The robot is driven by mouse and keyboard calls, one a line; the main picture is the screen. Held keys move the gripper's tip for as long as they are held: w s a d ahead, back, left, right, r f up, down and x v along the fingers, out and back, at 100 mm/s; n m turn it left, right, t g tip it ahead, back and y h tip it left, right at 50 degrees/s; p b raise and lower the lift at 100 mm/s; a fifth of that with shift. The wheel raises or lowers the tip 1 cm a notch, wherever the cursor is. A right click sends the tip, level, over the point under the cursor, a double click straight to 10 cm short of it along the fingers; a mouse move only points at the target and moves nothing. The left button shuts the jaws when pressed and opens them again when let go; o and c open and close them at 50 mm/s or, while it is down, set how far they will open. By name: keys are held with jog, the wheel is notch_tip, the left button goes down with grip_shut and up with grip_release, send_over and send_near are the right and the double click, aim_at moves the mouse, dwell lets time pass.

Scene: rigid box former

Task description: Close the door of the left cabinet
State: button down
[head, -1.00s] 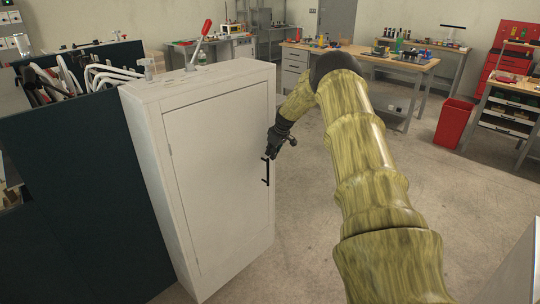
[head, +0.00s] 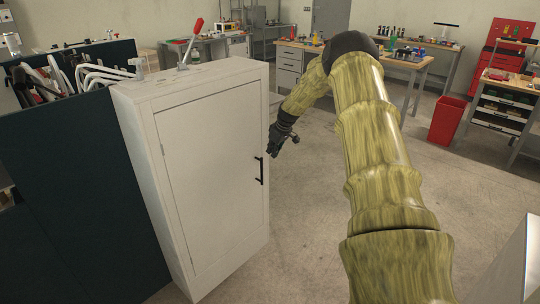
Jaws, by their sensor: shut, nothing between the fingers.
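The left cabinet (head: 140,120) is a tall white cabinet at the left of the head view. Its white door (head: 212,180) faces me and sits flush in the frame, looking closed. A black bar handle (head: 260,171) stands on the door's right side, and a hinge shows on its left edge. My gripper (head: 271,154) is at the end of my yellow-green arm, just right of the cabinet's right edge near handle height. It is shut and empty, and appears apart from the handle.
A dark panel and bin of white and black tubes (head: 70,80) stand left of the cabinet. A red-handled lever tool (head: 190,45) is on the cabinet top. Workbenches (head: 410,62) and a red bin (head: 447,120) stand behind. The floor right of the cabinet is open.

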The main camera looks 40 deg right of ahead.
jog(key=b+v, duration=0.1)
jog(key=v, duration=0.6)
jog(key=shift+s, duration=0.25)
jog(key=shift+r, duration=0.1)
jog(key=s+a+f+g, duration=0.1)
jog(key=a+f, duration=1.5)
jog(key=a, duration=0.1)
jog(key=s+a+f+g, duration=0.1)
jog(key=s+a+f, duration=0.55)
jog(key=a, duration=0.25)
jog(key=s+a+f, duration=0.5)
jog(key=a+f, duration=0.2)
jog(key=a, duration=0.1)
jog(key=s+a+f+m+g, duration=0.1)
jog(key=s+a+f, duration=0.3)
jog(key=s+a, duration=0.4)
jog(key=s+a+f, duration=0.3)
jog(key=s+a, duration=0.3)
jog(key=s, duration=0.3)
jog(key=s+a, duration=0.4)
jog(key=s, duration=0.5)
jog(key=s+a+g, duration=0.1)
jog(key=s+a, duration=0.2)
jog(key=s, duration=0.6)
jog(key=shift+a+r, duration=0.25)
jog(key=shift+a, duration=0.15)
